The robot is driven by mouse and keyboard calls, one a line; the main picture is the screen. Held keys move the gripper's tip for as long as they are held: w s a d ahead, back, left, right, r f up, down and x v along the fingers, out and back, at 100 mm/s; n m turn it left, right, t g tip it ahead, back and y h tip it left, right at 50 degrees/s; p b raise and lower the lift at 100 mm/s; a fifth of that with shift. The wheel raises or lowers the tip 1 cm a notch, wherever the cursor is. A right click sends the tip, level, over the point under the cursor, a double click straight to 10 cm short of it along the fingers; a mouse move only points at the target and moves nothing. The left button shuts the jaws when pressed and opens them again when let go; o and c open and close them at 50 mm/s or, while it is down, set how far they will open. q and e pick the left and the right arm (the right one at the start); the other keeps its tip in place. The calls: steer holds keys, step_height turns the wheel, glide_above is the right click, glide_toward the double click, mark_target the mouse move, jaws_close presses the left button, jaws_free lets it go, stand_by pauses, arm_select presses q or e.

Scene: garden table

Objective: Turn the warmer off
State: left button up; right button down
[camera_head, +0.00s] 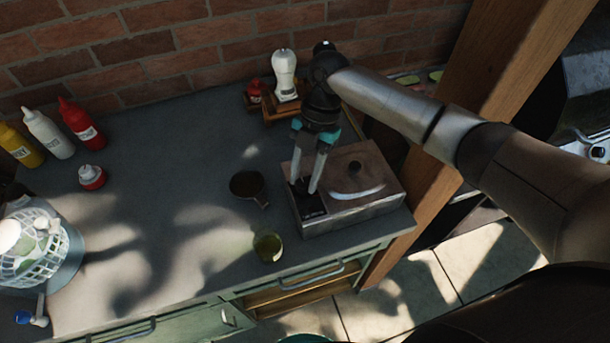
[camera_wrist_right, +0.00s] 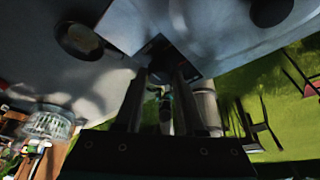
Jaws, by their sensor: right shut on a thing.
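The warmer (camera_head: 375,203) is a metal box with a round-knobbed lid, near the right end of the grey counter. Its black control panel (camera_head: 314,212) is at its front left corner. My right gripper (camera_head: 305,189) points down at this panel, its fingers closed on the warmer's knob, which they mostly hide. In the right wrist view the gripper (camera_wrist_right: 165,80) reaches the dark panel (camera_wrist_right: 154,46) on the pale warmer top (camera_wrist_right: 225,30). I cannot read the knob's setting. My left gripper is not in view.
A dark bowl with a handle (camera_head: 248,184) and a green cup (camera_head: 267,246) stand left of the warmer. A white grinder-like item (camera_head: 285,75) stands behind it. Sauce bottles (camera_head: 48,133) and a white wire cage (camera_head: 35,250) are at the left. The counter's middle is clear.

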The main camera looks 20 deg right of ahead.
stand_by(0.5)
steer(key=c, duration=0.5)
jaws_free()
steer(key=b+v, duration=0.1)
steer(key=v, duration=1.4)
steer(key=shift+r, duration=0.15)
steer(key=shift+a, duration=0.1)
